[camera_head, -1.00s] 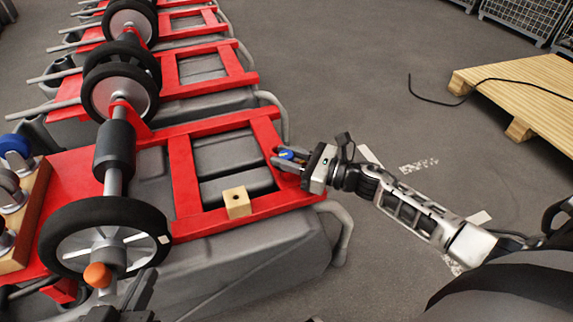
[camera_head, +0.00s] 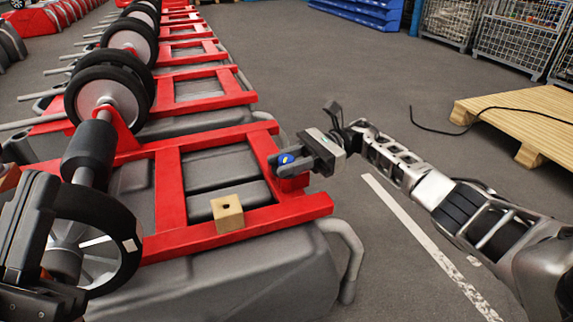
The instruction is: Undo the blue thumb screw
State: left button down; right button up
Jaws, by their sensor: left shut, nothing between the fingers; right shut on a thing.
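The blue thumb screw (camera_head: 287,159) is at the right edge of the red frame (camera_head: 172,195) of the nearest tank. It has a small yellow mark. My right gripper (camera_head: 291,160) reaches in from the right and is shut on the screw. The fingers partly hide it, and I cannot tell whether its thread is still in the frame. My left gripper (camera_head: 42,240) is large at the lower left, in front of a wheel. It is shut and empty; its fingertips are hard to make out.
A spoked wheel (camera_head: 135,245) is beside my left gripper. More tanks stretch away behind. A wooden pallet (camera_head: 520,117) with a black cable lies at the right. Floor between is clear.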

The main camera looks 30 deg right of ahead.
jog(key=shift+a+f+n+g, duration=0.1)
jog(key=shift+n+g, duration=0.45)
jog(key=shift+g, duration=0.3)
jog(key=shift+a+f+n+g, duration=0.1)
jog(key=shift+n+g, duration=0.45)
jog(key=shift+g, duration=0.3)
jog(key=shift+d+g+h, duration=0.1)
jog(key=shift+g+h, duration=0.2)
jog(key=o, duration=1)
jog(key=shift+c, duration=0.2)
